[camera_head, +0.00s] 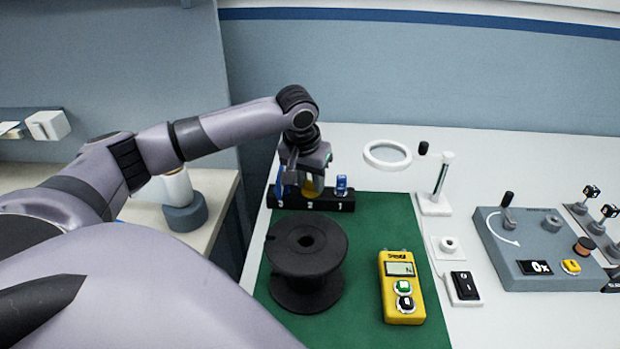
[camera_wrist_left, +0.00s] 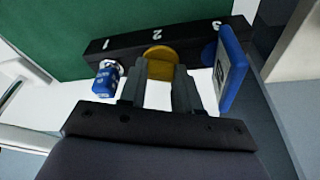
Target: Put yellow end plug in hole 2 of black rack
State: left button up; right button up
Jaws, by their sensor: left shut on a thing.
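The black rack (camera_head: 318,201) stands at the back left of the green mat, numbered 3, 2, 1 from left to right; it also shows in the left wrist view (camera_wrist_left: 128,42). My left gripper (camera_head: 311,178) points down over its middle and is shut on the yellow end plug (camera_head: 312,187). In the left wrist view the yellow plug (camera_wrist_left: 161,66) is a round disc between the fingertips (camera_wrist_left: 158,80), in line with number 2. Its lower end is hidden, so I cannot tell how deep it sits in hole 2. My right gripper is not in view.
Blue parts stand at position 1 (camera_head: 342,186) and position 3 (camera_head: 280,182), close to either side of the gripper. A black spool (camera_head: 306,257) and a yellow meter (camera_head: 402,290) are on the green mat (camera_head: 365,230). A ring magnifier (camera_head: 388,155) stands to the right.

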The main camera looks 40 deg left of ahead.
pick_arm(q)
jog(key=shift+f, duration=0.15)
jog(key=o, duration=1.1)
jog(key=v, duration=0.7)
